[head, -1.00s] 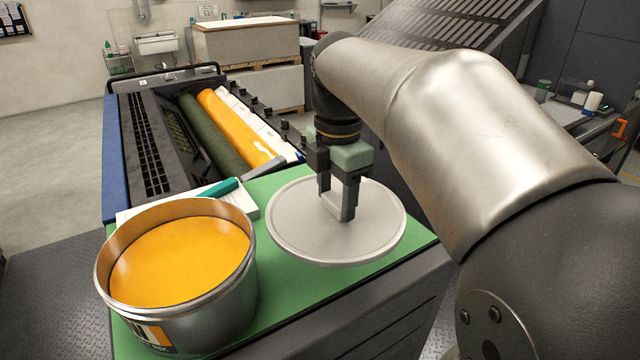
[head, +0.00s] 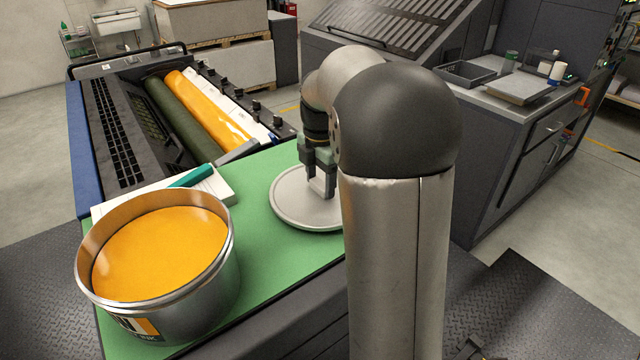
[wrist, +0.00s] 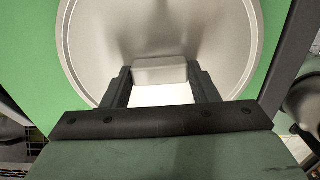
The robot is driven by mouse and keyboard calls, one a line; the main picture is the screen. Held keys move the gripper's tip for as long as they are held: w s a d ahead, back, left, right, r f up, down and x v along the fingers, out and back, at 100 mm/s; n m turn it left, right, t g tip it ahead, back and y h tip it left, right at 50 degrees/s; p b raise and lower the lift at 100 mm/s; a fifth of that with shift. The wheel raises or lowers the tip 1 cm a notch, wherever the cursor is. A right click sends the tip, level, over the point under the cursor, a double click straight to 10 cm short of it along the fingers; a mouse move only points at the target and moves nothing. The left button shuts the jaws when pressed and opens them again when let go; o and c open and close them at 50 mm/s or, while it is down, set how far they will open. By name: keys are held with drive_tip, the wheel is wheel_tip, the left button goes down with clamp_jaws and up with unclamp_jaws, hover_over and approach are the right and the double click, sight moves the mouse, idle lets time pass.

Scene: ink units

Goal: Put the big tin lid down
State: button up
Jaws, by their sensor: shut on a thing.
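The big tin lid (head: 290,207) is a round, pale grey disc with a raised rim. It lies level over the green top right of the ink tin, its right part hidden behind my arm. My gripper (head: 320,190) points down over it and is shut on a block-like grip at its middle, as the wrist view (wrist: 160,72) shows. I cannot tell whether the lid touches the green top or hangs just above it. The open tin (head: 200,290) of orange ink stands at the front left.
The green top (head: 265,255) is clear between tin and lid. A teal-handled spatula (head: 195,176) lies on a white pad (head: 222,190) behind the tin. Ink rollers (head: 205,110) lie beyond. A grey counter (head: 490,120) with a tray (head: 465,75) stands at the right.

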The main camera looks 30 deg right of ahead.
sight(320, 184)
drive_tip(key=shift+f, duration=0.9)
drive_tip(key=shift+f, duration=0.15)
drive_tip(key=o, duration=1)
wheel_tip(320, 184, up, 12)
drive_tip(key=shift+r, duration=0.2)
